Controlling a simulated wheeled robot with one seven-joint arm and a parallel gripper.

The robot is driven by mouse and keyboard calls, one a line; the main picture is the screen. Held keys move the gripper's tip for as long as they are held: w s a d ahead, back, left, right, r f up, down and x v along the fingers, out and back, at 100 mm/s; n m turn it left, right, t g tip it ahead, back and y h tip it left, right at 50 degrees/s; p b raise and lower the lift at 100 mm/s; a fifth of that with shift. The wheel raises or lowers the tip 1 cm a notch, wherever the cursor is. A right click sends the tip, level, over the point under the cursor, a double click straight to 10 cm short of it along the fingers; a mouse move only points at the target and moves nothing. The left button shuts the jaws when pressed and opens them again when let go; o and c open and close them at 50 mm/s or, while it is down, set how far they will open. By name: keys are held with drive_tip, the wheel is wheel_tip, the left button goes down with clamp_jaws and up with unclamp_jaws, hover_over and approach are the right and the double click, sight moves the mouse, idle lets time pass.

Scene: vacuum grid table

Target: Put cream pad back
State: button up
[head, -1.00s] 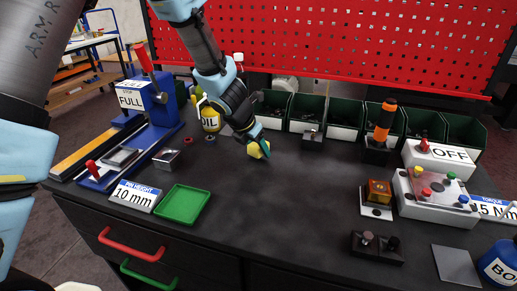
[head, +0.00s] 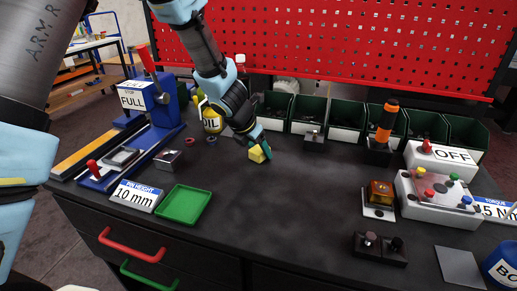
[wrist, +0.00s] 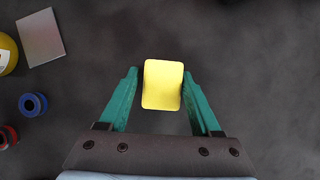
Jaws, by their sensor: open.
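A small yellow block with rounded corners (head: 257,154), the only pad-like thing near my gripper, is on the dark table top. In the wrist view the yellow block (wrist: 162,85) lies between the two teal fingertips of my gripper (wrist: 160,75). The fingers are open, one on each side of it, with a narrow gap at the left and little or none at the right. In the head view my gripper (head: 262,145) reaches down over the block and partly hides it. I cannot tell whether the block rests fully on the table. No clearly cream-coloured pad shows.
A yellow oil bottle (head: 211,119), a blue ring (wrist: 33,104), a red ring (wrist: 6,136) and a flat grey plate (wrist: 40,38) lie left of my gripper. A green tray (head: 183,204) is front left. Green bins (head: 345,112) line the back. The front middle is clear.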

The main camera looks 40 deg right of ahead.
drive_tip(key=shift+s+a+f, duration=0.15)
drive_tip(key=shift+s+f, duration=0.35)
drive_tip(key=shift+f, duration=0.15)
drive_tip(key=shift+r+p, duration=0.55)
drive_tip(key=w+p+v, duration=0.1)
drive_tip(key=p+v, duration=0.3)
drive_tip(key=v, duration=0.8)
drive_tip(key=shift+d+r, duration=0.2)
drive_tip(key=shift+r, duration=0.1)
drive_tip(key=shift+s, duration=0.1)
drive_tip(key=w+a+r+m+y, duration=0.1)
drive_tip(key=w+a+m, duration=0.35)
drive_tip(key=a, duration=0.55)
drive_tip(key=w+a+r+m+y, duration=0.1)
drive_tip(key=w+a+m, duration=0.35)
drive_tip(key=a, duration=0.55)
drive_tip(key=s+a+m+y, duration=0.1)
drive_tip(key=s+a+m, duration=0.1)
drive_tip(key=a+m, duration=0.4)
drive_tip(key=s+a+r+m+y, duration=0.1)
drive_tip(key=a+m, duration=0.5)
drive_tip(key=a, duration=1.1)
drive_tip(key=shift+s+a+y, duration=0.25)
drive_tip(key=shift+s+y, duration=0.3)
drive_tip(key=shift+y, duration=0.15)
